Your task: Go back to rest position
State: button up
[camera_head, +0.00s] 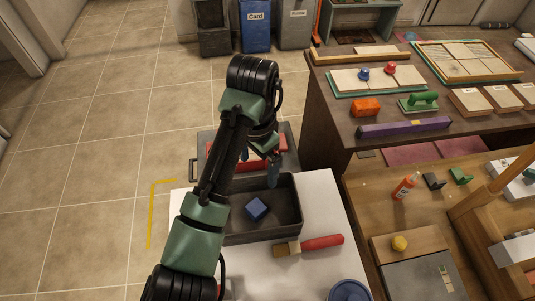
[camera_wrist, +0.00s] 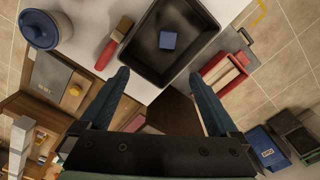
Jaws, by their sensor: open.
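My gripper (camera_wrist: 162,95) is open and empty in the wrist view, its two blue fingers spread wide apart. In the head view my gripper (camera_head: 258,165) hangs above the far edge of a dark tray, partly hidden by my arm. The dark tray (camera_head: 290,222) stands on a white table (camera_head: 328,212), and a blue block (camera_head: 257,209) lies inside it. The tray (camera_wrist: 140,72) and the blue block (camera_wrist: 167,40) also show in the wrist view, beyond the fingertips.
A red-handled brush (camera_head: 318,243) lies beside the tray, with a blue pot (camera_head: 349,290) at the front. A red toolbox (camera_head: 285,142) stands behind the tray. A dark bench (camera_head: 330,120) and a wooden bench (camera_head: 370,205) fill the right. Open tiled floor (camera_head: 110,130) lies left.

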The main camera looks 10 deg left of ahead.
jog(key=w+d+r+t+h+b, duration=0.1)
jog(key=w+d+r+t, duration=0.45)
jog(key=r, duration=0.25)
jog(key=w+d+r+t, duration=0.4)
jog(key=w+r, duration=0.2)
jog(key=r, duration=0.1)
notch_tip(320, 180, up, 10)
jog(key=d+r+n+t+h, duration=0.1)
jog(key=d+t, duration=0.2)
jog(key=t, duration=0.2)
jog(key=s+r+n+t+b, duration=0.1)
jog(key=s+r+t, duration=0.2)
jog(key=r, duration=0.4)
jog(key=s+r+n+t, duration=0.1)
jog(key=s+r+t, duration=0.2)
jog(key=r, duration=0.4)
jog(key=s+a+r+n+t+y, duration=0.2)
jog(key=s+r+t, duration=0.5)
jog(key=s+r, duration=0.4)
jog(key=shift+s+r+n+b, duration=0.3)
jog(key=shift+s+n, duration=0.5)
jog(key=shift+s, duration=0.4)
